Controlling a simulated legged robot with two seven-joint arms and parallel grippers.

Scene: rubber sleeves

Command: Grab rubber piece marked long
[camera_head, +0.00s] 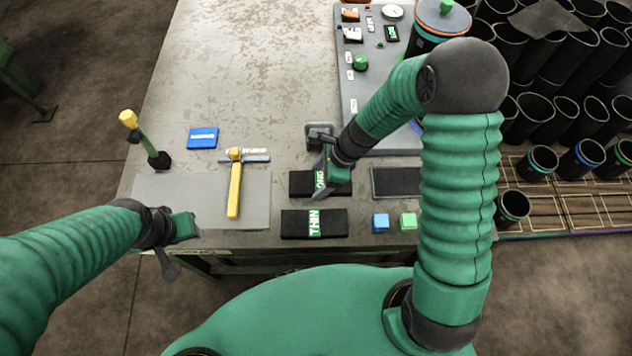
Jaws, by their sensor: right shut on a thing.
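The black rubber piece marked long (302,183) lies on the table just behind the piece marked thin (296,224). Its green label is partly hidden by my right gripper (321,176), which is over it and shut on it; the fingertips are partly hidden by the wrist. The piece marked thin lies flat with its label in plain view. My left gripper (176,255) is at the table's front left edge, away from the rubber pieces, and its jaws do not show clearly.
A yellow-handled hammer (234,190) lies on a grey mat (160,196). Blue (380,223) and green (408,221) cubes sit right of the thin piece. A dark tray (396,182) and a control panel (377,95) are on the right. Black sleeves (545,108) stand beyond.

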